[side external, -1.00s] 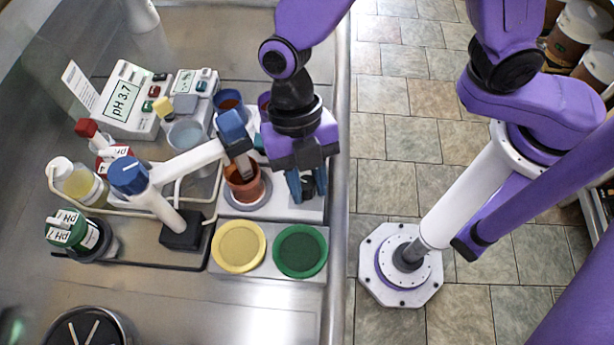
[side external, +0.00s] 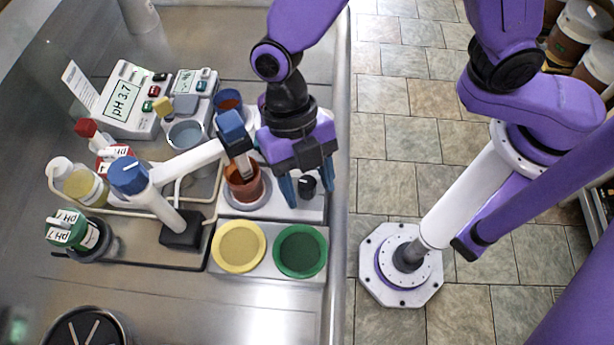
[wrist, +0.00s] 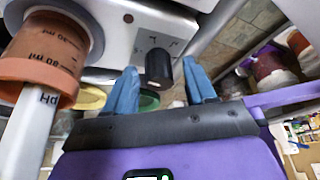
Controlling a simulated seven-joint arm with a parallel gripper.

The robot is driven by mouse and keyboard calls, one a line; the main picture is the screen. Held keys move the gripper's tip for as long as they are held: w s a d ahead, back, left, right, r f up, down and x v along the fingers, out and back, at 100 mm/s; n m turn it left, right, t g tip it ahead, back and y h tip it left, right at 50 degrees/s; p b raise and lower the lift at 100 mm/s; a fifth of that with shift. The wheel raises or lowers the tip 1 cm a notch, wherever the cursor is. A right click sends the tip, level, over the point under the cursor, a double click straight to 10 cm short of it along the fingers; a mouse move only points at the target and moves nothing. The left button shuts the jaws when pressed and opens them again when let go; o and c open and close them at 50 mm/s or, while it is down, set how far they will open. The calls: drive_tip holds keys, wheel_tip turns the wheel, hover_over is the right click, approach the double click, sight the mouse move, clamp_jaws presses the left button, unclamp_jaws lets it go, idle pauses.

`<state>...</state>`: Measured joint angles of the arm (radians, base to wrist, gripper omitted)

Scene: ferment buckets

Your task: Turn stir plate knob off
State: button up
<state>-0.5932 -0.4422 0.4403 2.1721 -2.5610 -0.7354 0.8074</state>
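The stir plate (side external: 268,202) is a white box on the steel bench, with a black knob (side external: 306,185) on its right part. An orange-brown beaker (side external: 243,184) stands on its round top, with the probe's white arm reaching into it. My gripper (side external: 309,192) is open, with its blue fingertips apart on either side of the knob. In the wrist view the knob (wrist: 158,67) stands between the two blue fingers (wrist: 160,88), with a gap visible on each side. Small marks show on the plate around the knob. I cannot tell whether the fingers touch it.
A yellow lid (side external: 238,247) and a green lid (side external: 300,251) lie in front of the stir plate. The probe stand (side external: 182,232) and its arm are to the left. A pH meter (side external: 122,100) stands at the back left. The bench edge (side external: 341,220) is close on the right.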

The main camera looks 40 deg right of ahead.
drive_tip(key=v, duration=1.7)
drive_tip(key=shift+r, duration=0.2)
drive_tip(key=shift+r, duration=0.1)
